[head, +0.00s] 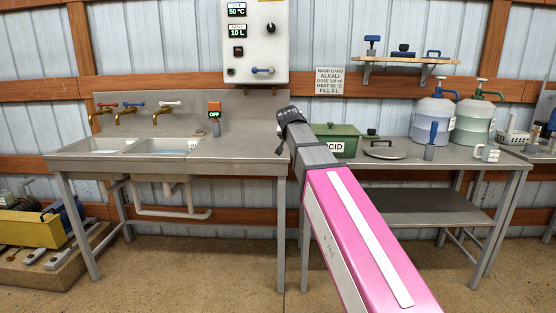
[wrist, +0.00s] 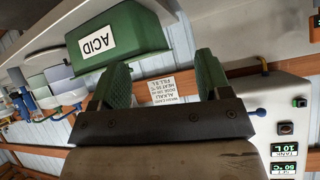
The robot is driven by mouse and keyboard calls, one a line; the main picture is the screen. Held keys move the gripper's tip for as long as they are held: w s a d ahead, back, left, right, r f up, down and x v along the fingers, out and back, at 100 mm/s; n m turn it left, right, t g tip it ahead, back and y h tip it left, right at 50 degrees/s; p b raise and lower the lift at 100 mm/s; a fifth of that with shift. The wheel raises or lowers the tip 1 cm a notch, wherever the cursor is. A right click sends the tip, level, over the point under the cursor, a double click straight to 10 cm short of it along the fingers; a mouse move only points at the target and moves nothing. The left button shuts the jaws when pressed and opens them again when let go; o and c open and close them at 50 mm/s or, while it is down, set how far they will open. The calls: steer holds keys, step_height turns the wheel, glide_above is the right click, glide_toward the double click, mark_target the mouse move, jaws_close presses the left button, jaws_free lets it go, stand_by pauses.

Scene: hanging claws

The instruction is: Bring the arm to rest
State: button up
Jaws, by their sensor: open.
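My arm, with a pink and white link and a grey forearm, reaches forward from the lower right in the head view. Its dark end (head: 290,113) is in front of the gap between the sink unit and the right-hand table; the fingers are hard to make out there. In the wrist view, which is turned over, my gripper (wrist: 162,80) has two green-padded fingers standing apart. Nothing is held between them; the wall card shows through the gap.
A green ACID box (head: 338,139) is close right of the arm's end. A control panel (head: 257,40) hangs above. The steel sink (head: 178,146) is left; jugs (head: 433,117) stand on the right-hand table (head: 400,153). The floor (head: 200,270) in front is clear.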

steer(key=s+d+f+n+g, duration=0.1)
steer(key=s+d+f+g, duration=0.15)
steer(key=f, duration=0.55)
steer(key=s+d+f+g, duration=0.1)
steer(key=s+d+f, duration=0.2)
steer(key=f, duration=0.6)
steer(key=s+d+f+n+g, duration=0.1)
steer(key=s+d+f+g, duration=0.2)
steer(key=s+f, duration=0.8)
steer(key=s+d+f+n+g+y, duration=0.1)
steer(key=s+d+f+g, duration=0.3)
steer(key=s+f, duration=0.8)
step_height(320, 180, down, 4)
steer(key=shift+d+f+n, duration=0.15)
steer(key=shift+d+n, duration=0.15)
steer(key=shift+d, duration=0.2)
